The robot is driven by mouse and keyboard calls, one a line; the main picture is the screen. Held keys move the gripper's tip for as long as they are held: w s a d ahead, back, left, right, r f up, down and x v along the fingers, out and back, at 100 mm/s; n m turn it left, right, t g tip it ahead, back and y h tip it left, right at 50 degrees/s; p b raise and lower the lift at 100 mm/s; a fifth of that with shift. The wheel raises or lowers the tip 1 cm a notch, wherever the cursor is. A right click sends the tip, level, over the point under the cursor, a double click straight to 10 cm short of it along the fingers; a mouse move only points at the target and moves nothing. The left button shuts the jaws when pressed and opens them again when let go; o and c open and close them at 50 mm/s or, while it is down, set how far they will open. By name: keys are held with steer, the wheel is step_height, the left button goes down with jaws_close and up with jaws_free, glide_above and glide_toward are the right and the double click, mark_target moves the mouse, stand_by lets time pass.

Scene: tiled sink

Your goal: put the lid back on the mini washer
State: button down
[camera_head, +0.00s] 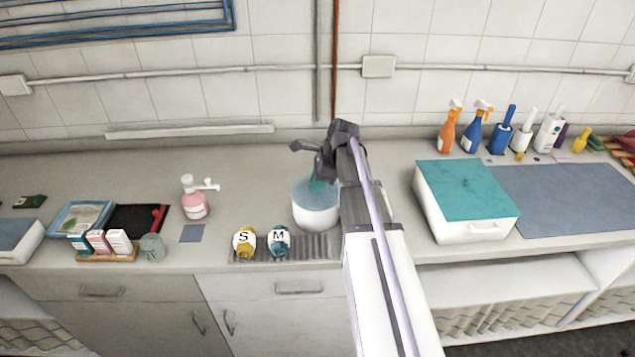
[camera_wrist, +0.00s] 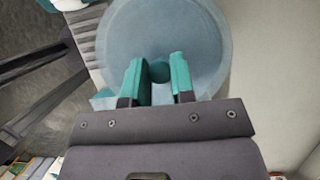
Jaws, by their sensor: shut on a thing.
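The mini washer (camera_head: 316,216) is a white round tub standing upright on the counter, left of my arm. Its blue lid (camera_head: 312,194) is over the top of the tub and looks about level. I cannot tell whether the lid is fully seated or slightly above the rim. My gripper (camera_head: 319,184) is above the lid, pointing down. In the wrist view the teal fingertips (camera_wrist: 160,75) are shut on the small knob at the middle of the round lid (camera_wrist: 200,35). My arm hides the right side of the washer.
A ridged grey mat (camera_head: 300,248) with yellow "S" and teal "M" items lies in front of the washer. A pink pump bottle (camera_head: 195,200) stands to the left. A white box with teal top (camera_head: 467,190) stands to the right. Spray bottles (camera_head: 471,132) stand at the back right.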

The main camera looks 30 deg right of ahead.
steer(key=shift+f, duration=0.15)
stand_by(0.6)
steer(key=shift+c, duration=2)
jaws_free()
step_height(320, 180, up, 7)
steer(key=p, duration=0.7)
steer(key=shift+c, duration=0.4)
jaws_close()
steer(key=shift+f, duration=0.1)
